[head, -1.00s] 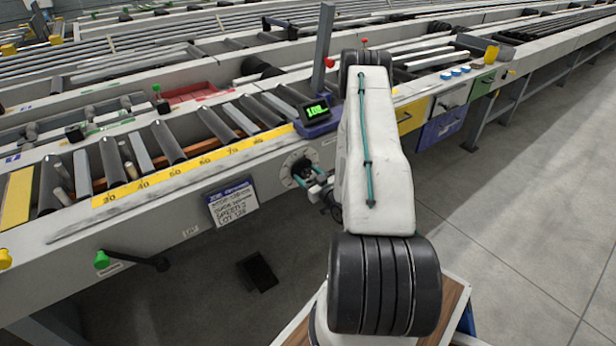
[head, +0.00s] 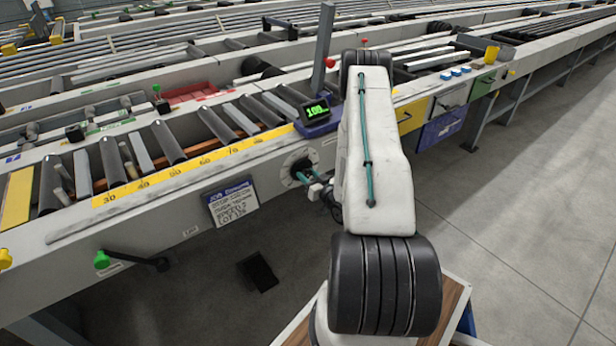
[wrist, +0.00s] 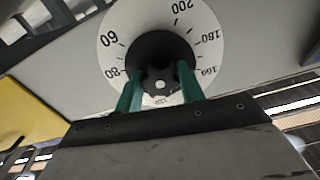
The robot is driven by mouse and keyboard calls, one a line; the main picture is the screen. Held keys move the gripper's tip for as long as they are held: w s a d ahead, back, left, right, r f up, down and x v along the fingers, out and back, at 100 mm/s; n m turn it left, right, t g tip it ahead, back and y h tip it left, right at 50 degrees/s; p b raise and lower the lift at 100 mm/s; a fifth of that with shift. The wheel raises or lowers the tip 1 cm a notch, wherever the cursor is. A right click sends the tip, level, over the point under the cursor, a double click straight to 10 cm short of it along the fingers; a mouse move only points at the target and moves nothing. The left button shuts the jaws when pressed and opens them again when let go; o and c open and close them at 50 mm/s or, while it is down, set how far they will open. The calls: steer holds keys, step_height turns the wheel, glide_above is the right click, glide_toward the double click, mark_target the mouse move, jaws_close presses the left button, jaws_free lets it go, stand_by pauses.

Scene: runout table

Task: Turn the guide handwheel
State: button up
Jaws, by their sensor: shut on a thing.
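The guide handwheel (head: 300,167) is a small black knob on a round white dial on the side of the pale table rail. In the wrist view, the black handwheel (wrist: 160,50) sits in the middle of the dial (wrist: 115,22), which carries numbers such as 60, 80, 160, 180 and 200. My gripper (wrist: 160,76) has its two green fingers on either side of the knob and is shut on it. In the head view, my gripper (head: 308,178) is small and partly hidden by my arm. The dial's lower part is hidden by my gripper in the wrist view.
A blue box with a green digital display (head: 316,110) sits on the rail above the dial. A yellow scale strip (head: 180,172) runs along the rail. A job sign (head: 231,203) hangs left of the dial; a green-knobbed lever (head: 102,260) is lower left.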

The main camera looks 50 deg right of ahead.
steer(key=m, duration=0.4)
steer(key=shift+m, duration=0.7)
steer(key=o, duration=1)
steer(key=shift+c, duration=0.2)
steer(key=shift+s, duration=0.1)
steer(key=v, duration=0.7)
steer(key=shift+s+a, duration=0.15)
steer(key=shift+s, duration=0.15)
steer(key=shift+f, duration=0.15)
